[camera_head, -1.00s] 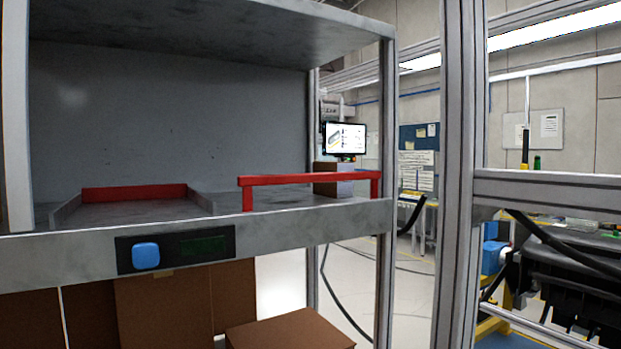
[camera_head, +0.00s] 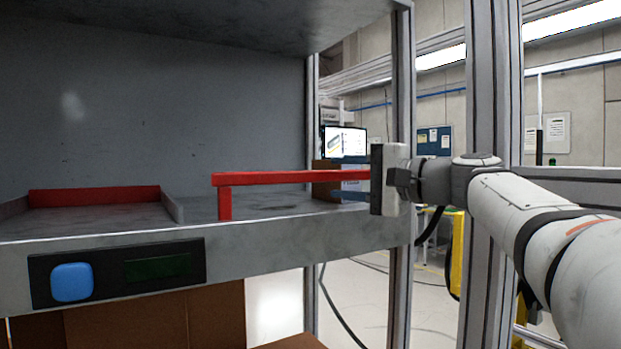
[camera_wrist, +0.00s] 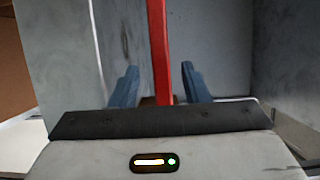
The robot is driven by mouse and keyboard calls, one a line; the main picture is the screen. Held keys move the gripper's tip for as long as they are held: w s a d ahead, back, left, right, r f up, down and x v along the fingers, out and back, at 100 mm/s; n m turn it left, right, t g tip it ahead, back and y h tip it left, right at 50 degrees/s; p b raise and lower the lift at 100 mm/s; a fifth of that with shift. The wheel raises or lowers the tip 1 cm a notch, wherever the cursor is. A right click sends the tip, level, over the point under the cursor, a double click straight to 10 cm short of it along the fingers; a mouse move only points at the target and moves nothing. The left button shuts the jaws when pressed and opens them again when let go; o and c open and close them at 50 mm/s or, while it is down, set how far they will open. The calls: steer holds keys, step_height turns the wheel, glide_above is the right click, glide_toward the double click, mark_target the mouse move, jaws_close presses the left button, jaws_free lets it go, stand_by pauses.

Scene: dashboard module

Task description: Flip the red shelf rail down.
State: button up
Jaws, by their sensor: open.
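The red shelf rail (camera_head: 290,177) stands raised along the front edge of the grey shelf (camera_head: 300,228), its left post resting on the shelf. Its right end is hidden behind my gripper in the head view. My gripper (camera_head: 350,196) is at the right end of the rail. In the wrist view, the red rail (camera_wrist: 159,55) runs between the two blue fingers of my gripper (camera_wrist: 155,88). The fingers are open, with a visible gap on both sides of the rail.
A panel with a blue button (camera_head: 71,282) is on the shelf's front face. A red-backed tray (camera_head: 95,196) lies on the shelf at left. A metal upright (camera_head: 402,90) stands close to my gripper. Cardboard boxes (camera_head: 150,318) are below the shelf.

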mark_target(323, 177)
steer(key=p+x, duration=0.1)
steer(key=x, duration=0.2)
steer(key=p+x, duration=0.1)
steer(key=x, duration=0.2)
steer(key=shift+s+a+r, duration=0.1)
steer(key=shift+s+a, duration=0.1)
steer(key=shift+a, duration=0.5)
jaws_close()
